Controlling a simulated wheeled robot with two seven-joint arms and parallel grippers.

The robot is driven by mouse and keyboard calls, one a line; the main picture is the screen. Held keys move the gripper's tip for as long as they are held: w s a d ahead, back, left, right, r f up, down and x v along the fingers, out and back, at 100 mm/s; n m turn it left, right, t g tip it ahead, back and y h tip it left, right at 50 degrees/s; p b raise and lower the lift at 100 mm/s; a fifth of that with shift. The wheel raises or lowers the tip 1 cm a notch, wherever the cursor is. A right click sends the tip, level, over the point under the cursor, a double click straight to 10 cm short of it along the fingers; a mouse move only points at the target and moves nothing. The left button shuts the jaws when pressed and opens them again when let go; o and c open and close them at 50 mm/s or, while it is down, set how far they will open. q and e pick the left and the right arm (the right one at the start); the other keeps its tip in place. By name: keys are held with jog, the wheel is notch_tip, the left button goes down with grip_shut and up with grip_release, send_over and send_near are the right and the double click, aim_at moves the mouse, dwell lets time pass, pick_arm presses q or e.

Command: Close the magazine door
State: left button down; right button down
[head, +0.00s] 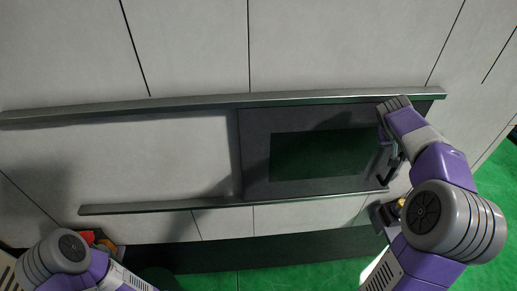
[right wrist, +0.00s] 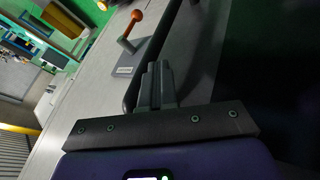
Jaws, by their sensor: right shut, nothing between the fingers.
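The magazine door (head: 255,165) is a dark grey panel with a dark green window (head: 320,155). It sits between two horizontal rails, at their right part, in the head view. A dark handle (head: 388,178) shows near its right edge, partly hidden by my right arm. My right gripper (head: 387,143) is at the right edge of the door, beside the handle. In the right wrist view its fingers (right wrist: 156,84) are together and empty, close to a dark bar (right wrist: 153,55). I cannot tell whether they touch it. My left gripper is outside the view; only its arm shows at lower left.
The upper rail (head: 150,108) and lower rail (head: 150,208) run left along a pale wall, with a bare panel (head: 150,155) between them. An orange-knobbed lever (right wrist: 133,22) on a grey base stands beyond my right fingers. Green floor (head: 300,275) lies below.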

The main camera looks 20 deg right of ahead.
jog(key=shift+s+d, duration=0.15)
jog(key=shift+d, duration=0.35)
dwell(0.3)
jog(key=a+r+b, duration=0.1)
jog(key=a+r, duration=0.7)
jog(key=a, duration=0.2)
jog(key=shift+w+b, duration=0.25)
jog(key=shift+b, duration=0.15)
jog(key=shift+d, duration=0.1)
